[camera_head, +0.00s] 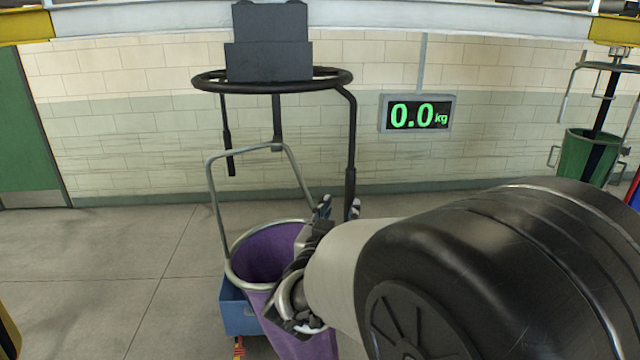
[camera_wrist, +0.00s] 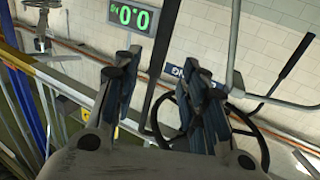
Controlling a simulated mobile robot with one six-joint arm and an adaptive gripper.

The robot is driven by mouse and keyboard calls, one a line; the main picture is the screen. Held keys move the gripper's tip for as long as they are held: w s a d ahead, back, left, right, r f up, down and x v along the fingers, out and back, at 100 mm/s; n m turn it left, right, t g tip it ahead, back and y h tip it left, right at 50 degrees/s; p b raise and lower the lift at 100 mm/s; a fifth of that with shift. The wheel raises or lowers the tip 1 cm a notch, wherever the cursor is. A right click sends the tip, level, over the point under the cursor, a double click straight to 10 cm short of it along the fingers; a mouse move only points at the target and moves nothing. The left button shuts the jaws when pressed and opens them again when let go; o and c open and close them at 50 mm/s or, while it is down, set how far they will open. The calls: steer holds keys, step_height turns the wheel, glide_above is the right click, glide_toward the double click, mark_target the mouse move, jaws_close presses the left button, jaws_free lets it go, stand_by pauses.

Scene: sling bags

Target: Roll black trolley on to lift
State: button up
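The black trolley (camera_head: 270,50) hangs at the overhead rail, with dark blocks above a black ring and black rods reaching down. A purple bag (camera_head: 265,262) with a grey metal frame is below it. My gripper (camera_head: 338,207) is at the bag's right side, near the lower end of the right black rod. The wrist view shows its two fingers (camera_wrist: 162,66) apart. A black rod (camera_wrist: 165,55) shows in the gap; I cannot tell whether it lies between or beyond the fingers. The ring (camera_wrist: 262,150) is partly hidden behind them. No lift can be clearly made out.
A white rail (camera_head: 440,18) with yellow end pieces crosses the top. A display (camera_head: 418,114) on the wall reads 0.0 kg. A green bag (camera_head: 582,158) hangs at the right. A blue box (camera_head: 238,312) is below the purple bag.

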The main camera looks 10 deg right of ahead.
mark_target(349, 190)
steer(key=p+x, duration=0.1)
steer(key=x, duration=1)
steer(key=shift+w, duration=0.15)
steer(key=shift+c, duration=0.3)
jaws_close()
